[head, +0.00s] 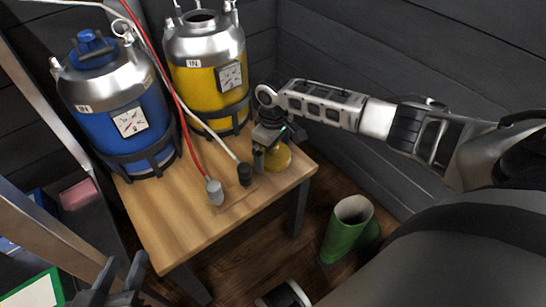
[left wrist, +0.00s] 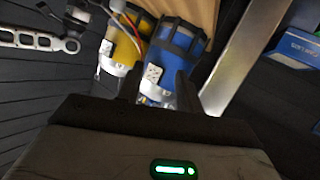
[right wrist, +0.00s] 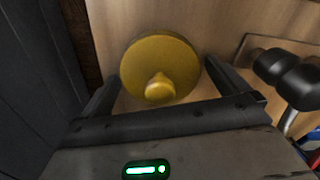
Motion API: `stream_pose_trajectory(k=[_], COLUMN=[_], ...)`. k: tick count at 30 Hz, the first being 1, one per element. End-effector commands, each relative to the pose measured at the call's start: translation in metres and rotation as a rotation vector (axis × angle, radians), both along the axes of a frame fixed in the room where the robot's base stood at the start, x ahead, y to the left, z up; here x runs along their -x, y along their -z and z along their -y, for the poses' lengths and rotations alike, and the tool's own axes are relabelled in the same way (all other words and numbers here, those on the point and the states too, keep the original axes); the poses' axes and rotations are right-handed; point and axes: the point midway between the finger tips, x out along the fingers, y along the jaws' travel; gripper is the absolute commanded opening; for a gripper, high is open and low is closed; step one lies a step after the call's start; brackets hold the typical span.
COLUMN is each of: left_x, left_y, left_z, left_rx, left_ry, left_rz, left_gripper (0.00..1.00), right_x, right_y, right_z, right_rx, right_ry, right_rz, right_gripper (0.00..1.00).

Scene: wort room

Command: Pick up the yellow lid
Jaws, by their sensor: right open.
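The yellow lid (head: 279,158) lies on the wooden table near its right edge. In the right wrist view the lid (right wrist: 160,60) is a round disc with a knob facing the camera. My right gripper (head: 268,155) is over the lid and partly hides it in the head view. Its fingers (right wrist: 162,88) are spread to either side of the lid, and it holds nothing. My left gripper (head: 121,270) is at the lower left of the head view, away from the lid. Its fingers (left wrist: 157,90) are apart with nothing held between them.
A yellow keg (head: 205,85) and a blue keg (head: 118,112) stand on the wooden table (head: 185,235). Red and white hoses end in grey (head: 214,192) and black (head: 244,174) connectors left of the lid.

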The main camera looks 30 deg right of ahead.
Motion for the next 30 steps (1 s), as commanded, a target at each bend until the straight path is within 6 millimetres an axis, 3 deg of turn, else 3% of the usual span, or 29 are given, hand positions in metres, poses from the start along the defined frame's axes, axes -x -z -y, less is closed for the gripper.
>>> stream_pose_trajectory(k=[6, 10, 11, 23, 28, 30], left_x=[0.000, 0.000, 0.000, -0.001, -0.003, -0.004], left_y=[-0.001, -0.001, -0.001, -0.004, -0.006, 0.000], left_z=[0.000, 0.000, 0.000, -0.001, -0.002, -0.005], left_rx=[0.002, 0.002, 0.002, -0.003, -0.019, -0.038], left_ry=[-0.001, -0.001, -0.001, -0.003, -0.005, -0.013], left_rz=[0.002, 0.002, 0.002, -0.001, -0.026, -0.070], left_gripper=[0.36, 0.36, 0.36, 0.36, 0.36, 0.36], right_x=[0.000, 0.000, 0.000, -0.001, -0.001, 0.009], right_y=[0.000, 0.000, 0.000, -0.009, -0.034, -0.048], right_z=[0.000, 0.000, 0.000, 0.000, 0.000, 0.000], right_rx=[0.000, 0.000, 0.000, -0.001, 0.000, 0.000], right_ry=[-0.001, -0.001, -0.001, -0.001, -0.001, -0.002], right_rz=[0.001, 0.000, 0.000, 0.002, 0.003, 0.001], right_gripper=[0.97, 0.61, 0.59, 0.59, 0.59, 0.59])
